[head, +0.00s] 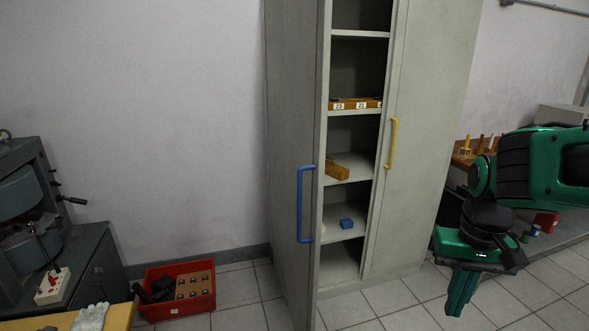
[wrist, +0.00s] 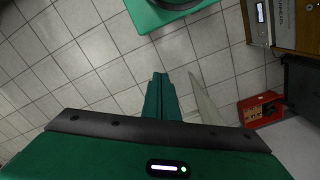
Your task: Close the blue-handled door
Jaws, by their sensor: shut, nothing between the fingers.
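The blue-handled door (head: 292,120) is the left door of a tall grey cabinet. It stands swung open toward me, and the cabinet's left half is exposed. Its blue handle (head: 300,204) is a vertical bar near the door's free edge. The right door (head: 428,150), with a yellow handle (head: 392,143), appears closed. My gripper (head: 460,295) hangs at the right in the head view, pointing down, well apart from the blue handle. In the wrist view my gripper's fingers (wrist: 161,92) are together and empty above the tiled floor. The door and handle are not identifiable there.
Shelves hold a wooden block (head: 337,172), a blue block (head: 346,223) and a numbered box (head: 355,104). A red crate (head: 180,290) stands on the floor left of the cabinet. A bench (head: 575,228) with items is behind my arm. Tiled floor in front is clear.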

